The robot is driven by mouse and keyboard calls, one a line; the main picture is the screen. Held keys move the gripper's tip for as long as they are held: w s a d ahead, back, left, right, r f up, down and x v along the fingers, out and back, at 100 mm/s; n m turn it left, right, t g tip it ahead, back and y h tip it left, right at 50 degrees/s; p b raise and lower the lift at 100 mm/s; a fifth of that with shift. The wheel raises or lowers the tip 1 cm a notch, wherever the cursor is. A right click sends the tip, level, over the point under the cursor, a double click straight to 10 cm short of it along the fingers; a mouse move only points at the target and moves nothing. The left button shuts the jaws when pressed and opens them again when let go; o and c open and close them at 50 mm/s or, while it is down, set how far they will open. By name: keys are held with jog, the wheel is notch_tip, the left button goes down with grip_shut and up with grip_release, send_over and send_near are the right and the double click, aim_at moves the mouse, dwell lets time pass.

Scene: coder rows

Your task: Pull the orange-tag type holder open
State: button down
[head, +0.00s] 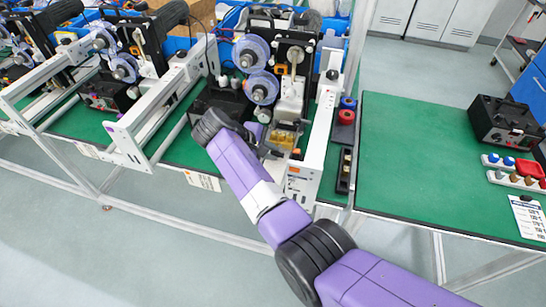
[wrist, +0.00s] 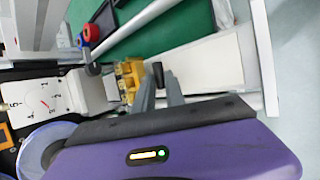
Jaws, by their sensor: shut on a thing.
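The type holder is a brass-yellow block (head: 284,139) low on the front of the coder at the middle of the head view. It also shows in the wrist view (wrist: 130,78), beside a pale metal block. My gripper's grey fingers (wrist: 162,82) are close together just right of the brass block, shut on the holder's dark handle end. The exact contact is partly hidden by the fingers. A small orange patch (head: 296,151) shows beside the brass block.
White frame rails (head: 318,128) flank the coder, with clear film reels (head: 251,54) above. Red and blue rings (head: 347,110) stand right of the frame. The green bench (head: 420,150) farther right is mostly clear, with a black box (head: 503,124) at its far end.

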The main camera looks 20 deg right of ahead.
jog(key=shift+s+a, duration=0.25)
jog(key=shift+a, duration=0.05)
jog(key=c, duration=1.4)
grip_release()
jog(key=b+v, duration=0.1)
jog(key=v, duration=0.6)
jog(key=shift+s+a+r, duration=0.1)
jog(key=shift+a+r, duration=0.15)
jog(key=shift+r, duration=0.05)
